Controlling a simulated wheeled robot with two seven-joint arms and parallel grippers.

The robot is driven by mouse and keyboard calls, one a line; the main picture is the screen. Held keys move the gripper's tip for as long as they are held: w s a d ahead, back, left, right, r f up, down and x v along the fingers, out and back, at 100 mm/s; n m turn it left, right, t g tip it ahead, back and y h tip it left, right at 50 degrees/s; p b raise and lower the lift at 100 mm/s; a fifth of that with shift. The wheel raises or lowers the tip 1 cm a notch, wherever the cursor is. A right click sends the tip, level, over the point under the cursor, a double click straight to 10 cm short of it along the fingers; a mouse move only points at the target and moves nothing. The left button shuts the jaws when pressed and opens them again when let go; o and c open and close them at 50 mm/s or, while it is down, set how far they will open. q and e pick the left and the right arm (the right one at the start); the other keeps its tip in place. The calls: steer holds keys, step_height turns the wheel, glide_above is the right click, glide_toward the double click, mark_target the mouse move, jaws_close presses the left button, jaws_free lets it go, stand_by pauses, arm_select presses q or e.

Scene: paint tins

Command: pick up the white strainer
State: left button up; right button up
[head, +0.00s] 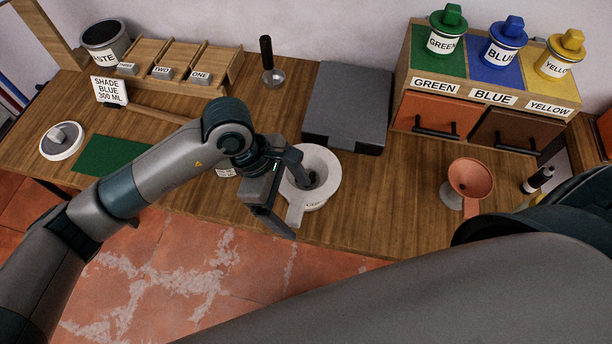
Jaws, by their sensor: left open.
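The white strainer (326,166) is a wide round bowl with a short handle pointing toward the front edge. It sits over a white labelled cup (316,206) near the front of the table. My left gripper (298,208) is open at the strainer, one finger over the bowl and the other in front, toward the table edge. The handle shows between the fingers in the picture; I cannot tell whether they touch it. The gripper hides part of the bowl. My right gripper is not in view; only my right arm shows at the lower right.
A copper strainer (471,175) stands at the right. A dark grey box (347,100) is behind the white strainer. Green (446,38), blue (503,48) and yellow (560,58) tins stand on a drawer unit (432,116). A green mat (108,155) lies left.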

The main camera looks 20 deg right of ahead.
arm_select(q)
steer(key=shift+c, duration=0.3)
steer(key=c, duration=1.5)
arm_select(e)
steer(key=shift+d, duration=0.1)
arm_select(q)
steer(key=shift+r, duration=0.1)
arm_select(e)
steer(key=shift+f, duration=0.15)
